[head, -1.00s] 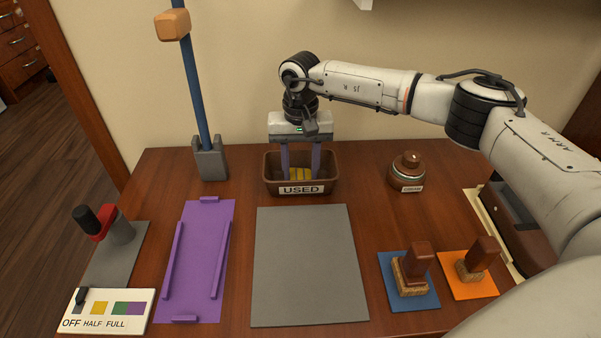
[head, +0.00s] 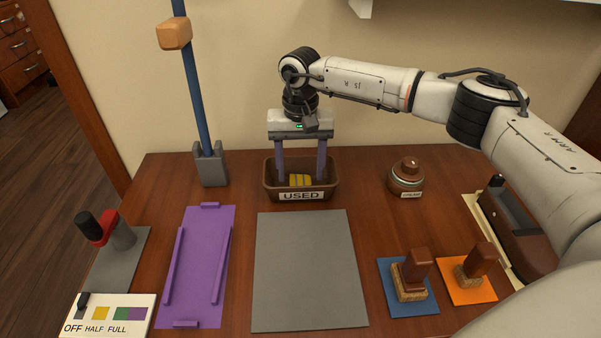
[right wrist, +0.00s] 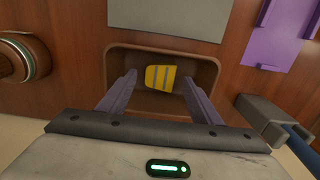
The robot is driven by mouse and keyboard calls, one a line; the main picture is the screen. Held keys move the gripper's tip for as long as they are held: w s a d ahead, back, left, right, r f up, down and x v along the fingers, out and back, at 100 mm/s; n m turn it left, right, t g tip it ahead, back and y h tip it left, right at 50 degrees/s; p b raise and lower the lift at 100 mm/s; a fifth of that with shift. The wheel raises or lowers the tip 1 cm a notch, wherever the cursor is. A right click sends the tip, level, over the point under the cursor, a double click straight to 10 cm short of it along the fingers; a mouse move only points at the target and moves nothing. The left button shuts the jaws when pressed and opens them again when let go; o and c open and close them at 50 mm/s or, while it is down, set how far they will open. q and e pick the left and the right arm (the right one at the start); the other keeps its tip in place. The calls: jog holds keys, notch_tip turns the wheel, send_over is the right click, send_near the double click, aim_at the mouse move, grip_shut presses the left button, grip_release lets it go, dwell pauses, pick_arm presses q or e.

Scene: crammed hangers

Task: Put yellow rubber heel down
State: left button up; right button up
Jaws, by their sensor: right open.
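The yellow rubber heel (head: 300,180) lies inside the brown bin (head: 302,195) labelled USED. My left gripper is not in view.
A grey mat (head: 310,270) lies clear in front of the bin. A purple tray (head: 200,265) is to its left, and a blue pole (head: 197,95) stands in a grey base. A round brown jar (head: 405,177) and two brushes (head: 412,275) are at the right.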

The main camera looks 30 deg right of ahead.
aim_at(300, 182)
pick_arm(q)
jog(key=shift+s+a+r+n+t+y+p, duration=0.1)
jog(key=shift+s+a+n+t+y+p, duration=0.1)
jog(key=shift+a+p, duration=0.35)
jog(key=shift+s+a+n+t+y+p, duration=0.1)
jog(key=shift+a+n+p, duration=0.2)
jog(key=shift+p, duration=0.4)
pick_arm(e)
notch_tip(300, 182, up, 10)
jog(key=shift+a+f, duration=0.1)
